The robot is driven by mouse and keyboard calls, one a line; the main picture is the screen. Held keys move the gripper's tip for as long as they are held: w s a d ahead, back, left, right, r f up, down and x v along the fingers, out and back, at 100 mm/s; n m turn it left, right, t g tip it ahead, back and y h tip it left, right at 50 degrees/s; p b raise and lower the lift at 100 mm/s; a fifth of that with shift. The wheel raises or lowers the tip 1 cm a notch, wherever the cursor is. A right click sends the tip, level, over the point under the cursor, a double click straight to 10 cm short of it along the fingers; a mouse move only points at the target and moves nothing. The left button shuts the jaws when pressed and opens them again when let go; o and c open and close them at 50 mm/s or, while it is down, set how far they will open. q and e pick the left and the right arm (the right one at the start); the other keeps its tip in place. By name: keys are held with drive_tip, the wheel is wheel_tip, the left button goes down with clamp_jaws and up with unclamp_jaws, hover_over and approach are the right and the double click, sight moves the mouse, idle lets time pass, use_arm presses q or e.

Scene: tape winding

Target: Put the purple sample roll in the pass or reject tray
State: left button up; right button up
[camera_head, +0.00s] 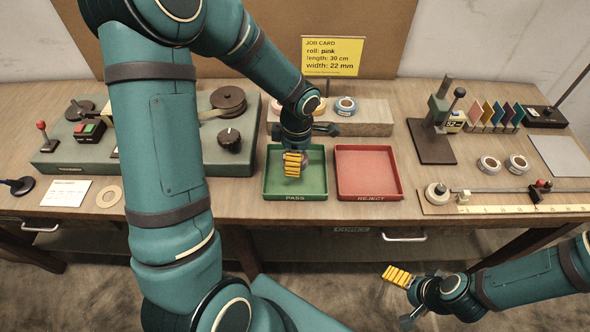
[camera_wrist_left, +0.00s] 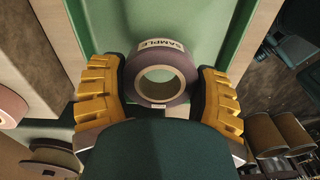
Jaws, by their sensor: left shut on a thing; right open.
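The purple sample roll (camera_wrist_left: 161,72), dark purple with a pale core and a SAMPLE label, is between the yellow fingers of my left gripper (camera_wrist_left: 158,95) in the left wrist view. The gripper is shut on it. In the head view my left gripper (camera_head: 293,164) is over the green PASS tray (camera_head: 295,193), and the roll is mostly hidden behind its fingers. I cannot tell whether the roll touches the tray floor. The red REJECT tray (camera_head: 368,176) is empty, right of the green one. My right gripper (camera_head: 398,277) is open and empty in front of the table.
A wooden rack (camera_head: 368,118) with tape rolls stands behind the trays. The winding machine (camera_head: 222,157) is at left, partly behind my left arm. A dark stand (camera_head: 432,142), two loose rolls (camera_head: 502,164) and a ruler board (camera_head: 500,203) are at right. A yellow job card (camera_head: 333,56) stands at the back.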

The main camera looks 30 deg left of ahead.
use_arm(q)
wheel_tip(320, 180, down, 4)
drive_tip(key=shift+r+b, duration=0.2)
drive_tip(key=shift+b, duration=0.15)
drive_tip(key=shift+f, duration=0.35)
drive_tip(key=o, duration=1.1)
